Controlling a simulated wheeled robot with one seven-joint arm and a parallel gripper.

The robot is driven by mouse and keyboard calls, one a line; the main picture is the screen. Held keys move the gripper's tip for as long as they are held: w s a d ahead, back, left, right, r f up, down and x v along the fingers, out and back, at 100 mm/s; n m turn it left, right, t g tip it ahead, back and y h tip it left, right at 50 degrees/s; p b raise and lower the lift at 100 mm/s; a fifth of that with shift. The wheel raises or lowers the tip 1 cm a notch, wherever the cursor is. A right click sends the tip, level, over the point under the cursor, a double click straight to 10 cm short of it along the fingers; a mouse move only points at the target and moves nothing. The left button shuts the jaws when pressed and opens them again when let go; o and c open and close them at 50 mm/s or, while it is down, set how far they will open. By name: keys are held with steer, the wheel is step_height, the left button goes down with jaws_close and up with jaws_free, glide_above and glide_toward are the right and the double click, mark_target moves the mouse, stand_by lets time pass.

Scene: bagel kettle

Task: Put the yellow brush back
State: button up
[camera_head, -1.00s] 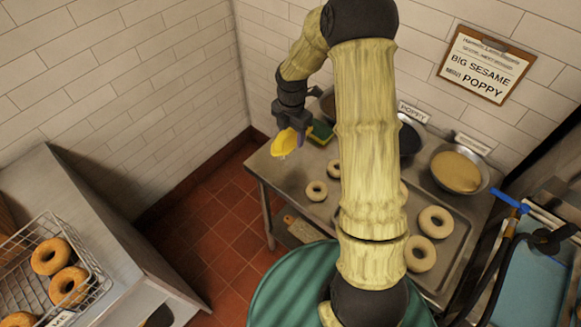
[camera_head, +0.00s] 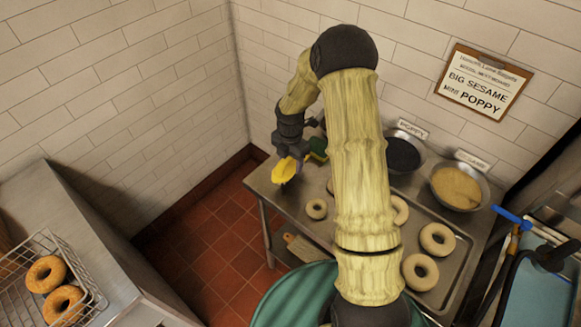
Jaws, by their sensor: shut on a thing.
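The yellow brush (camera_head: 284,170) is at the left end of the steel table (camera_head: 262,187), in the grip of my gripper (camera_head: 290,156). My gripper points down and is shut on it, above or near the table's left edge. I cannot tell whether the brush touches the table. A green and yellow sponge (camera_head: 318,150) sits just right of my gripper, partly hidden by it. My arm covers the middle of the table and some of what lies there.
Bagel rings (camera_head: 437,239) lie on a tray on the table. Bowls of poppy (camera_head: 403,153) and sesame (camera_head: 459,187) stand along the back wall. A wire basket of bagels (camera_head: 48,275) is at the lower left. A green round lid (camera_head: 290,296) is in front.

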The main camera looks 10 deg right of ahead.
mark_target(291, 164)
steer(key=shift+f+p, duration=0.4)
steer(key=shift+f, duration=1.45)
steer(key=shift+f, duration=0.1)
steer(key=o, duration=1)
step_height(291, 164, up, 12)
steer(key=b, duration=0.2)
steer(key=shift+b, duration=0.3)
steer(key=shift+s, duration=0.1)
